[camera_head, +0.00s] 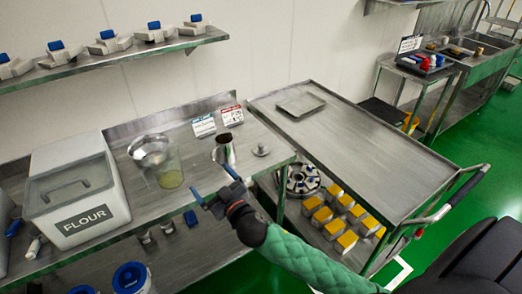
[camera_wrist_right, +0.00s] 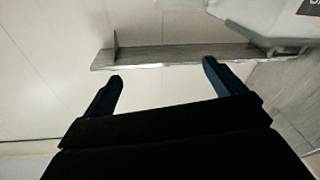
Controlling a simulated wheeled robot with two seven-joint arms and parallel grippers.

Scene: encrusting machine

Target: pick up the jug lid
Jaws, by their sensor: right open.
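A small round metal lid with a knob (camera_head: 260,150), which looks like the jug lid, lies on the steel worktable near its right end. A metal jug (camera_head: 224,150) stands upright just left of it. My right gripper (camera_head: 211,184) is open and empty, over the table's front edge, nearer the camera than the lid and to its left. In the right wrist view its two blue fingers (camera_wrist_right: 162,82) are apart with nothing between them, and the lid does not show there. My left gripper is not in view.
A clear container with yellowish contents (camera_head: 170,172), a metal bowl (camera_head: 150,150) and a white flour bin (camera_head: 78,190) stand left of the jug. Two small signs (camera_head: 204,126) stand behind. A steel cart (camera_head: 350,140) with a flat tray (camera_head: 300,104) is at right.

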